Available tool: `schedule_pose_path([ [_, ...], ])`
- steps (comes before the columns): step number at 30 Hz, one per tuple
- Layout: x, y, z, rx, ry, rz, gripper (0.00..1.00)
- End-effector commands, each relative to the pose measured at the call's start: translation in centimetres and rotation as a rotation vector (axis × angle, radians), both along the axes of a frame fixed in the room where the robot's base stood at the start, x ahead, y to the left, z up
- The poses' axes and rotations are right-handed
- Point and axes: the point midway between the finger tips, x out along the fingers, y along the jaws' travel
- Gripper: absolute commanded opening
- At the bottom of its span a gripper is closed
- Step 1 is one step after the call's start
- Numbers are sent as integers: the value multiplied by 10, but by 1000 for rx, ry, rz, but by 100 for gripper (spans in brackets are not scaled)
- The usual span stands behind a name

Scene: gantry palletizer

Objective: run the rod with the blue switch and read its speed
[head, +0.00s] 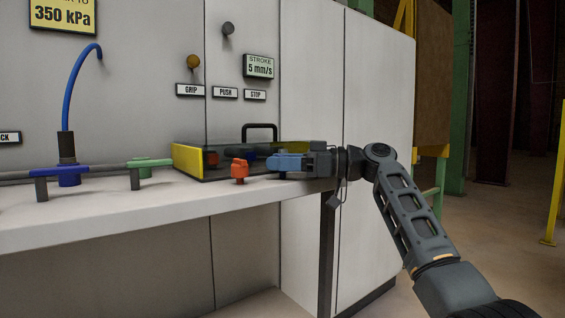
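My gripper (272,163) reaches in from the right, low over the bench, with blue fingers seen side-on. Whether they are parted or hold anything cannot be told. Its tips are close to the right of a small orange-red knob-like piece (239,171) at the bench front. Behind is a low box with a yellow end (187,160), a see-through cover and a black handle (260,127). Dim red and blue shapes show inside; I cannot tell whether the blue one is the switch. A grey rod (104,168) lies along the bench at left. A display (258,66) reads "STROKE 5 mm/s".
The rod passes a blue fitting (68,177) with a blue hose (73,82) and a green fitting (148,163). Labels GRIP (190,90), PUSH (225,93) and STOP (255,95) are on the wall. The white bench (130,213) ends near my arm; open floor lies right.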

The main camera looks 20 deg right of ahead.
Motion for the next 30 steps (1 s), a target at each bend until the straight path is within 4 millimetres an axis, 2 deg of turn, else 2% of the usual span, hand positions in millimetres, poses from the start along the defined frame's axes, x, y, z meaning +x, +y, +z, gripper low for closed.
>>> schedule_pose_path([
  [11,-3,-7,1,1,0,-2,59],
  [21,-25,-54,2,2,-1,-3,59],
  [30,-34,-71,1,0,-1,0,59],
])
